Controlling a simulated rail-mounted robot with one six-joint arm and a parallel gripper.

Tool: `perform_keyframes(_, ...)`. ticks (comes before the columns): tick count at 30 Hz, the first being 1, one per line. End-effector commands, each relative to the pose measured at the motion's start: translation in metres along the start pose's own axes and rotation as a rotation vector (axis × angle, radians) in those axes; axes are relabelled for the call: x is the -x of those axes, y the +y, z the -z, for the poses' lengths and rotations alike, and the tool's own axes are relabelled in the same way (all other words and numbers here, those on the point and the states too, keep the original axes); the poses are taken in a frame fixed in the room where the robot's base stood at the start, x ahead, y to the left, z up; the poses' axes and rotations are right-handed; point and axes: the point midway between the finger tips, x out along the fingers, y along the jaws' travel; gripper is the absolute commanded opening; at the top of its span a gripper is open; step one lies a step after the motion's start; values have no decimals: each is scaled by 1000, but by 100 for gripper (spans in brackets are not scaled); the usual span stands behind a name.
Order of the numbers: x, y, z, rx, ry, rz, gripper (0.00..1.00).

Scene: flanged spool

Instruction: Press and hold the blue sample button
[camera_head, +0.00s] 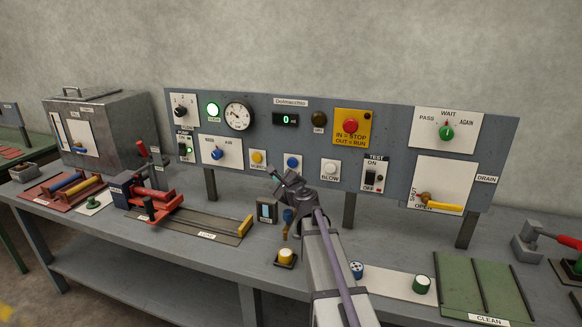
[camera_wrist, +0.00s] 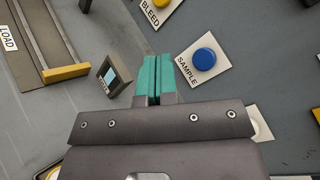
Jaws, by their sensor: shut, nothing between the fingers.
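The blue sample button (camera_wrist: 205,59) is a round cap on a white square plate labelled SAMPLE. It shows in the wrist view just right of my fingertips. In the head view the blue button (camera_head: 292,162) is on the grey panel, partly covered from below by my gripper (camera_head: 279,176). In the wrist view my gripper (camera_wrist: 158,60) has its two teal fingers together, with nothing between them. The fingertips are beside the button in the picture, apart from its cap. How far they are from the panel is hard to tell.
A yellow bleed button (camera_head: 257,158) and a white blow button (camera_head: 330,168) flank the blue one. A small display box (camera_head: 266,211) stands on the bench below. The panel (camera_head: 380,125) also carries a red stop button (camera_head: 351,126) and a yellow-handled drain valve (camera_head: 443,203).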

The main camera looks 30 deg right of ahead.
Motion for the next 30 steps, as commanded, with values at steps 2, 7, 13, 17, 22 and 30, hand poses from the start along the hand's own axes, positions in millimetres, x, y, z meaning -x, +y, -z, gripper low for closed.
perform_keyframes(2, 0, 0, 0, 1, -1, -1, 0)
perform_keyframes(7, -4, -2, 2, 3, -1, -2, 0)
perform_keyframes(13, -18, -12, 12, 3, -1, -3, 0)
perform_keyframes(17, -32, -22, 21, 3, -1, -2, 0)
perform_keyframes(22, -50, -34, 34, 3, -2, -3, 0)
perform_keyframes(30, -62, -44, 44, 4, -2, -3, 0)
